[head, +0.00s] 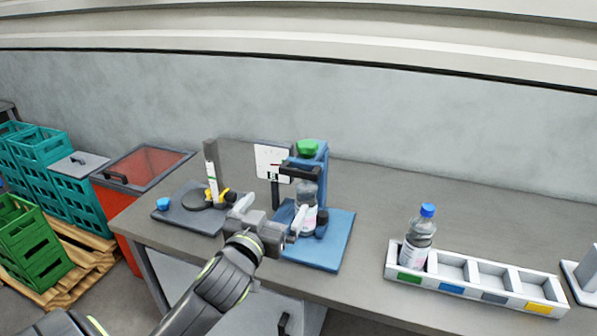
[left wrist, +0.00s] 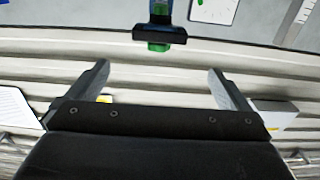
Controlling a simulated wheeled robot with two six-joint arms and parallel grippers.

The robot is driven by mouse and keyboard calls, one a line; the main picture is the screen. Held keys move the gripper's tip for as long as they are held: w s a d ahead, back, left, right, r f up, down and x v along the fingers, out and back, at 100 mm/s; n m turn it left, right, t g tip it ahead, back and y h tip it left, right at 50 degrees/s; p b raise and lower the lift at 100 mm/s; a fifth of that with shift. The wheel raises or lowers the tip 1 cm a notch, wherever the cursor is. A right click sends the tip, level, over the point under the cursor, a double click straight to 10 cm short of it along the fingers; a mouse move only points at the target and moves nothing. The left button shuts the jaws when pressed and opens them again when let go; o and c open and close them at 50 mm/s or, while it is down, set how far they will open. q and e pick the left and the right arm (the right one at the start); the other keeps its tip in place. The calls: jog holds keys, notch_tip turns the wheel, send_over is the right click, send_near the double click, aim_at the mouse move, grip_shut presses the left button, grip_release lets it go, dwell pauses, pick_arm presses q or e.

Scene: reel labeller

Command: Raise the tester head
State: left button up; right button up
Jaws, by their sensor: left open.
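The tester is a blue stand (head: 322,165) on a blue base plate (head: 325,255), with a green knob (head: 307,147) on top. Its dark head (head: 300,172) sticks out from the stand above a clear bottle (head: 306,196) that stands upright on the plate. My left gripper (head: 272,209) is open and empty, in front of the tester and lower than the head. In the left wrist view its fingers (left wrist: 158,69) are spread wide, and the dark head (left wrist: 160,36) shows beyond them at the top centre, apart from them. My right gripper is in neither view.
A dark labeller base (head: 180,217) with a reel and a white card (head: 271,162) stand left of the tester. A white tray (head: 455,285) with a blue-capped bottle (head: 418,240) stands at right. The table between tester and tray is clear. Crates (head: 40,240) stand far left.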

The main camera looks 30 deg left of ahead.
aim_at(297, 174)
pick_arm(q)
jog(key=p+x, duration=0.2)
jog(key=x, duration=1.2)
jog(key=shift+w, duration=0.3)
